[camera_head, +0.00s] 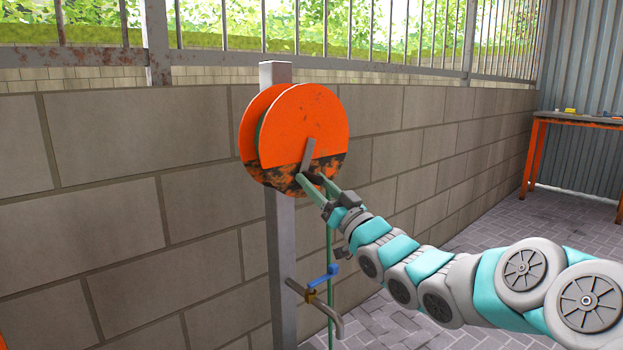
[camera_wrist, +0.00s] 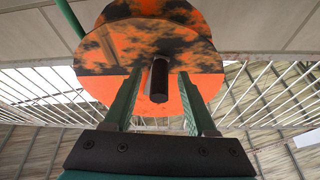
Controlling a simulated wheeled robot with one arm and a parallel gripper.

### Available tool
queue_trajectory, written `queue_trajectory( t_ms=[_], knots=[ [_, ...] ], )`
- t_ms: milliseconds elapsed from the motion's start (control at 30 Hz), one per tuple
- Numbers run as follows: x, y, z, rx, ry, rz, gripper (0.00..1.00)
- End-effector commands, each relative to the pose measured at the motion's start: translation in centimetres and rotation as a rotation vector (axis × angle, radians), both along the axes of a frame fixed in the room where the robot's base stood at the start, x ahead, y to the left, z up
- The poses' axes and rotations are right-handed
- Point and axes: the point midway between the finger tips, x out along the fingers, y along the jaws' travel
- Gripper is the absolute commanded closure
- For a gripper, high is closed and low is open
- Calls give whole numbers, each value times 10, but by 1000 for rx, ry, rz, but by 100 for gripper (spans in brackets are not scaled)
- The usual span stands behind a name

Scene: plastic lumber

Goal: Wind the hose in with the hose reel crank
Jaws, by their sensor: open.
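The orange hose reel (camera_head: 300,115) with dark worn patches is mounted on a grey post. Its crank has a grey arm (camera_head: 308,153) pointing down from the reel's middle, with a dark handle at its lower end. In the wrist view the dark crank handle (camera_wrist: 159,80) stands between my two green fingers, with a visible gap on both sides. My gripper (camera_head: 311,181) is open at the handle, in front of the reel's lower part; it also shows in the wrist view (camera_wrist: 159,88). The green hose (camera_head: 329,240) hangs down below the reel, partly hidden by my arm.
The grey post (camera_head: 280,235) carries a tap with a blue lever (camera_head: 324,277) and a spout below my gripper. A block wall (camera_head: 120,200) with a railing stands behind. An orange-legged workbench (camera_head: 580,119) is at the far right. Paved floor (camera_head: 490,222) is clear there.

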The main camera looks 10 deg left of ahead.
Motion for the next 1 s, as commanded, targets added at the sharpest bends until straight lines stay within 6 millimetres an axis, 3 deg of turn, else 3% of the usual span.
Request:
queue_trajectory(
  t_ms=[500, 1000],
  knots=[
    [10, 10, 7, 0, -2, -2, 43],
    [9, 11, 7, 0, -2, -2, 98]
  ],
)
